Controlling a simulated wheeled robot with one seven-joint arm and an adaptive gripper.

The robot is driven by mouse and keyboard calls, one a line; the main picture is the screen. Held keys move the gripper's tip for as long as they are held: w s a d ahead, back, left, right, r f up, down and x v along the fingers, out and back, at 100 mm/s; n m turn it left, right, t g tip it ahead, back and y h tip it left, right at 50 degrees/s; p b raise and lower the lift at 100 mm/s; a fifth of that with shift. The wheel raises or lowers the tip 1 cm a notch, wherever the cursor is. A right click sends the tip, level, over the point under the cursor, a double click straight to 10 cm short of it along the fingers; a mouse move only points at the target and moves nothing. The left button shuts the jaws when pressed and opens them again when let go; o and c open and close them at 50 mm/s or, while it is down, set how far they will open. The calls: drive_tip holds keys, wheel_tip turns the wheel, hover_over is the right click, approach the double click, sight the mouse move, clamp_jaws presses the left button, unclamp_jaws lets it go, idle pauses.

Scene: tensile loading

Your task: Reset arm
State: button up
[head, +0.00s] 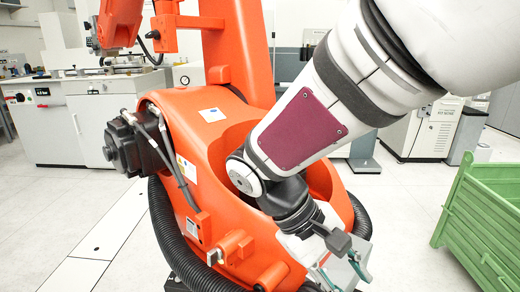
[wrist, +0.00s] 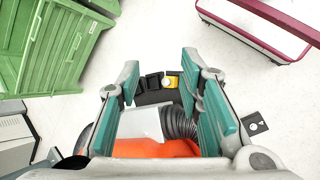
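My gripper (head: 343,275) is low in the head view, in front of the orange industrial robot (head: 245,150). My white and grey arm with a maroon panel reaches down to it from the upper right. In the wrist view my gripper (wrist: 160,75) shows two teal-padded fingers spread wide apart. Nothing is held between them. Part of the orange robot (wrist: 155,148), a light grey box face and a black ribbed hose (wrist: 178,122) show beyond the gap. The fingertips are partly cut off or small in the head view.
A green ribbed crate (head: 485,220) stands at the right; it also shows at upper left in the wrist view (wrist: 45,50). Black hoses (head: 170,225) run beside the orange robot. White lab machines (head: 85,115) line the back. Pale floor (head: 60,210) is clear at the left.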

drive_tip(key=s+d+r+m+t+y, duration=0.1)
drive_tip(key=s+d+r+m+y, duration=0.2)
drive_tip(key=s, duration=0.5)
drive_tip(key=s+d+r+m+t+y, duration=0.2)
drive_tip(key=s+m+y, duration=0.15)
drive_tip(key=s, duration=0.45)
wheel_tip(320, 180, up, 25)
drive_tip(key=t+p, duration=0.3)
drive_tip(key=p, duration=2)
drive_tip(key=shift+w+d+f+n+t+y+p, duration=0.2)
drive_tip(key=shift+n+t+y+p, duration=0.1)
drive_tip(key=shift+n+y, duration=0.15)
